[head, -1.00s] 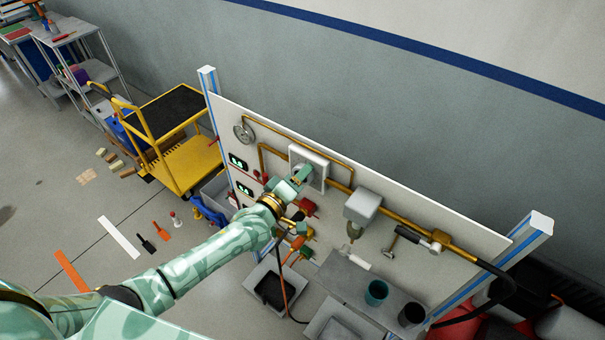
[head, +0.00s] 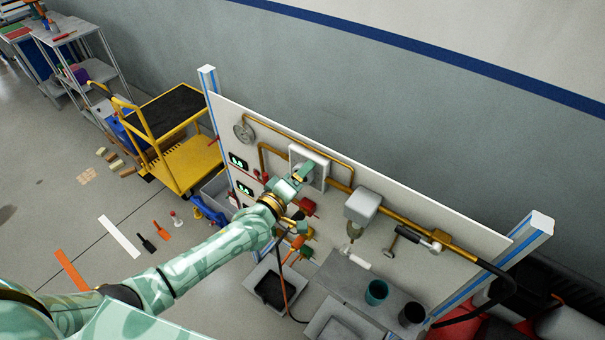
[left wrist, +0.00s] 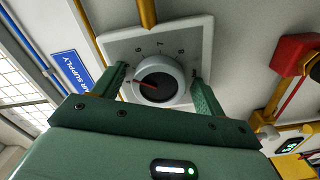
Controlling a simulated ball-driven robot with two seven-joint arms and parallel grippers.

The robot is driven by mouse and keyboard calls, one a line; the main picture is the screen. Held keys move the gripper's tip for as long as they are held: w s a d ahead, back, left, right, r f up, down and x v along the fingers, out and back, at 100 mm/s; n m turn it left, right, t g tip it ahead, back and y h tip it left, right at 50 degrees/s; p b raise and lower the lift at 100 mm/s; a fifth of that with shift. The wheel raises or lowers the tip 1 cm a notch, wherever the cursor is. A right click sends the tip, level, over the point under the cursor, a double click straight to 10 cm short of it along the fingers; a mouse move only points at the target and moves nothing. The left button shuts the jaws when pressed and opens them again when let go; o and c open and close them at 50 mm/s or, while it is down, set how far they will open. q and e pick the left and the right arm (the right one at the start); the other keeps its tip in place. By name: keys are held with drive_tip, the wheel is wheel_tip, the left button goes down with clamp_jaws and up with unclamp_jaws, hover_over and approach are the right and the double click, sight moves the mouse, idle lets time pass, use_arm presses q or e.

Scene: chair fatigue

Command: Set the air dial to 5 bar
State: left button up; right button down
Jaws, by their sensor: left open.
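The air dial (left wrist: 158,82) is a round grey-white knob with a dark face and a red pointer, on a square white plate (left wrist: 197,36). The pointer aims toward the left in the left wrist view. My left gripper (left wrist: 160,74) is open, with one green finger on each side of the knob; I cannot tell whether they touch it. In the head view the left gripper (head: 299,176) is at the plate (head: 318,158) on the upright panel and hides part of the dial. My right gripper is not in view.
Brass pipes, a round gauge (head: 244,131), a grey box (head: 362,208) and red and orange fittings surround the dial on the panel. A blue "AIR SUPPLY" label (left wrist: 72,70) is beside it. Cups stand on a shelf (head: 345,280) below; a yellow cart (head: 190,165) stands left.

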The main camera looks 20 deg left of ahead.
use_arm(q)
drive_tip(key=shift+s, duration=0.1)
drive_tip(key=v, duration=1.6)
drive_tip(key=shift+b, duration=0.3)
